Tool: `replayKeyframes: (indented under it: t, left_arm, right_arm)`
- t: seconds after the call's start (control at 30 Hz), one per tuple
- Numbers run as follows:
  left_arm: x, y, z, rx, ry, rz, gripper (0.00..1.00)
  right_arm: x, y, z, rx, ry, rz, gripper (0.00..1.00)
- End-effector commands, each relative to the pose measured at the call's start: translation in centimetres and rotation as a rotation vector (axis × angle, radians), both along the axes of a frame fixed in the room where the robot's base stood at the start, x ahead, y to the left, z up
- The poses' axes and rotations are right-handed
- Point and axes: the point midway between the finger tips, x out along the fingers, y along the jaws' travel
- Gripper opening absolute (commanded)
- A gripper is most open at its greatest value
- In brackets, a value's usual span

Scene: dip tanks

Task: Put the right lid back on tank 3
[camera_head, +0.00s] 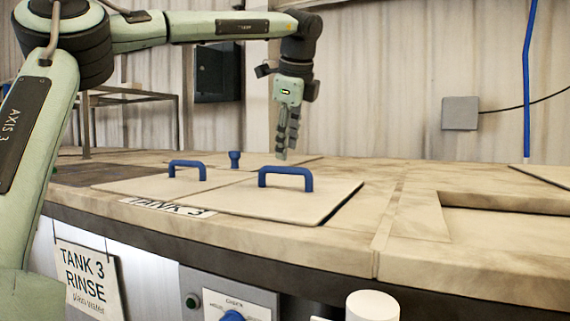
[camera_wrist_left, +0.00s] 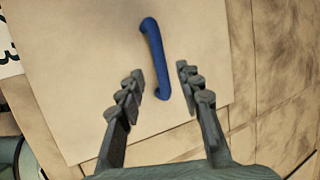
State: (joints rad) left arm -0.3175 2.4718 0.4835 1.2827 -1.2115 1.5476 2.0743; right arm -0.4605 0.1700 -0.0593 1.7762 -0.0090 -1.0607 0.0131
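The right lid (camera_head: 318,196) is a flat beige plate with a blue bar handle (camera_head: 286,177). It lies beside the left lid (camera_head: 150,182) at the label TANK 3 (camera_head: 168,207); a dark line runs along its right edge. I cannot tell whether it sits fully in its opening. My left gripper (camera_head: 283,152) points down above the handle, apart from it. In the left wrist view the gripper (camera_wrist_left: 160,72) is open and empty, with the blue handle (camera_wrist_left: 153,45) showing between and beyond its fingers. My right gripper is not in view.
A small blue knob (camera_head: 235,158) stands behind the lids. A recessed rectangular opening (camera_head: 510,212) lies in the counter at right. The counter right of the lid is clear.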

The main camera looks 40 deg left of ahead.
Motion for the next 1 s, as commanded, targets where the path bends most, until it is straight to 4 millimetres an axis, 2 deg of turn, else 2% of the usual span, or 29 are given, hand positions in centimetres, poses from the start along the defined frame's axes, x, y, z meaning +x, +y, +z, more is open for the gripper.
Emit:
replayKeyframes:
  t: [0.1,0.3,1.0]
  left_arm:
    - [-0.7,-1.0,2.1,0.001,-0.002,0.001,0.35]
    - [-1.3,-1.8,4.0,0.0,0.0,-0.001,0.35]
    - [-1.4,-2.0,4.2,-0.001,0.002,-0.001,0.35]
  right_arm:
    - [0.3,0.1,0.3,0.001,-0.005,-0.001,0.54]
    - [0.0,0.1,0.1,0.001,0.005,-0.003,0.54]
    - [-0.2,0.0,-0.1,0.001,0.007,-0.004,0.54]
